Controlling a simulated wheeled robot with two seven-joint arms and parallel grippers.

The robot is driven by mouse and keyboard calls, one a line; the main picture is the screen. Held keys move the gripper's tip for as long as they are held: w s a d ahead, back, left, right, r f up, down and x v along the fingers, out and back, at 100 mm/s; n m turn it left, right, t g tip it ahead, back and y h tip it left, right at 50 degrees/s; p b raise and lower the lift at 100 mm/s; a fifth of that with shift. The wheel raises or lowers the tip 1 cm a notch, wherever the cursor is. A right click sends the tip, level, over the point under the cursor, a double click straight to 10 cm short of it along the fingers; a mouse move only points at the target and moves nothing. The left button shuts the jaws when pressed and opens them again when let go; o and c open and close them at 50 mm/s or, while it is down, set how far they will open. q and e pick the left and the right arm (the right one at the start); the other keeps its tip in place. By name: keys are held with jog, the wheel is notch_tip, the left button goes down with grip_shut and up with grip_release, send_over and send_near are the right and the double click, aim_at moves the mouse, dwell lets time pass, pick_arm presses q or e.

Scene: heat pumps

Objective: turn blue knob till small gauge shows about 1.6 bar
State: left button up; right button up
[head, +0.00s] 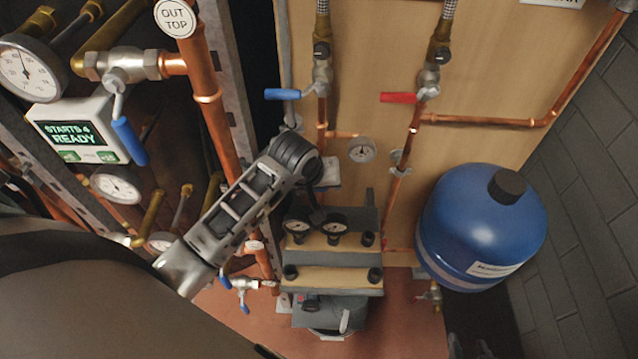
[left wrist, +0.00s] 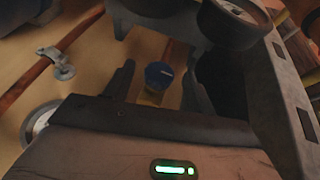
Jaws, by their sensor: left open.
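The blue knob (left wrist: 160,75) on a brass stem shows in the left wrist view, between the spread fingers of my left gripper (left wrist: 158,88). The fingers look apart from it, with gaps on both sides. In the head view my left arm comes in from the left, and its wrist hides the knob. The small gauge (head: 361,150) is on the wooden panel just right of that wrist; its needle is too small to read. A round pale-rimmed dial, likely the same gauge, shows at the left wrist view's left edge (left wrist: 38,122). Dark tips of my right gripper (head: 469,347) show at the bottom.
A blue lever valve (head: 283,94) and a red lever valve (head: 398,97) are above. A blue tank (head: 482,228) stands at right. Two black-rimmed gauges (head: 316,226) sit on a unit below my left wrist. A copper pipe (head: 214,120) runs close to my left arm.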

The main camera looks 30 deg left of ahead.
pick_arm(q)
jog(key=shift+w+f, duration=0.15)
jog(key=shift+f, duration=0.25)
jog(key=shift+c, duration=0.4)
jog(key=c, duration=0.9)
